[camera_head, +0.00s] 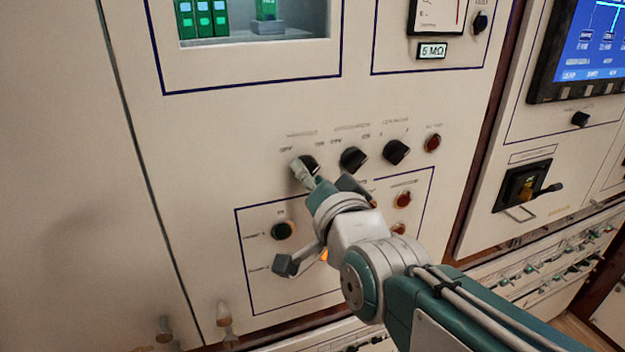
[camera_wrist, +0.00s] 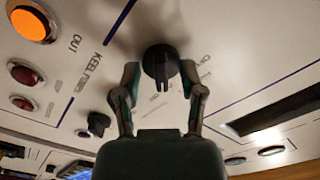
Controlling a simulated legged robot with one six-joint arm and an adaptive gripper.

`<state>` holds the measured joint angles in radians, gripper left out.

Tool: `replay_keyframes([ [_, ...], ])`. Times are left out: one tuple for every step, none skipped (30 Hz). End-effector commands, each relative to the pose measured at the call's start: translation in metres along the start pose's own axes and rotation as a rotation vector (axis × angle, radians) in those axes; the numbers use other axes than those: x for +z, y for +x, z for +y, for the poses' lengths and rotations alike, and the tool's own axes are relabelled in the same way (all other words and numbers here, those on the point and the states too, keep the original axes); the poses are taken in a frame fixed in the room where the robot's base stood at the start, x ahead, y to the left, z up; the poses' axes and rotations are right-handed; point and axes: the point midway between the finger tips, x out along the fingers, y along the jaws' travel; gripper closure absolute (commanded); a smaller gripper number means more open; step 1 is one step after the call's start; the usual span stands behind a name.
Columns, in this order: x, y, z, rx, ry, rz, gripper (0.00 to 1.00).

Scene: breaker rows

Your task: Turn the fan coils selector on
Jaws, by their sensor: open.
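Three black rotary knobs sit in a row on the cream panel in the body view: left (camera_head: 309,163), middle (camera_head: 353,159) and right (camera_head: 396,152). Their printed labels are too blurred to read, so I cannot tell by text which is the fan coils selector. My gripper (camera_wrist: 160,75) is open, its two fingers spread on either side of a black knob (camera_wrist: 160,62) in the wrist view. That knob's pointer shows between the fingers, with a gap on each side. In the body view a light finger overlaps the left knob, and my arm hides part of the panel below.
A red lamp (camera_head: 433,143) is right of the knobs. A breaker window is above; a lever switch (camera_head: 522,187) and screen (camera_head: 597,40) are right.

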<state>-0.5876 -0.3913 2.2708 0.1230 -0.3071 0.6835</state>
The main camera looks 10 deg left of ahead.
Motion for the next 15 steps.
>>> replay_keyframes([
  [0.0, -0.001, 0.0, -0.001, 0.0, 0.001, 0.49],
  [-0.001, -0.003, -0.001, -0.001, 0.0, 0.001, 0.49],
  [-0.001, -0.005, -0.001, -0.001, 0.0, 0.001, 0.49],
  [-0.001, -0.008, -0.001, -0.001, 0.0, 0.002, 0.49],
  [-0.001, -0.011, -0.001, -0.002, 0.001, 0.002, 0.49],
  [-0.001, -0.016, -0.001, -0.003, 0.002, 0.004, 0.49],
  [-0.001, -0.02, -0.001, -0.003, 0.002, 0.003, 0.49],
  [-0.001, -0.025, -0.001, -0.004, 0.001, 0.004, 0.49],
  [-0.001, -0.031, -0.001, -0.004, 0.0, 0.003, 0.49],
  [-0.001, -0.036, -0.001, -0.004, 0.0, 0.003, 0.49],
  [-0.001, -0.041, -0.001, -0.003, 0.002, 0.003, 0.49],
  [-0.001, -0.047, -0.002, -0.004, 0.001, 0.004, 0.49],
  [-0.001, -0.051, -0.001, -0.004, 0.0, 0.003, 0.49],
  [0.0, -0.055, -0.001, -0.003, 0.001, 0.003, 0.49],
  [0.0, -0.061, -0.001, -0.003, 0.0, 0.001, 0.49],
])
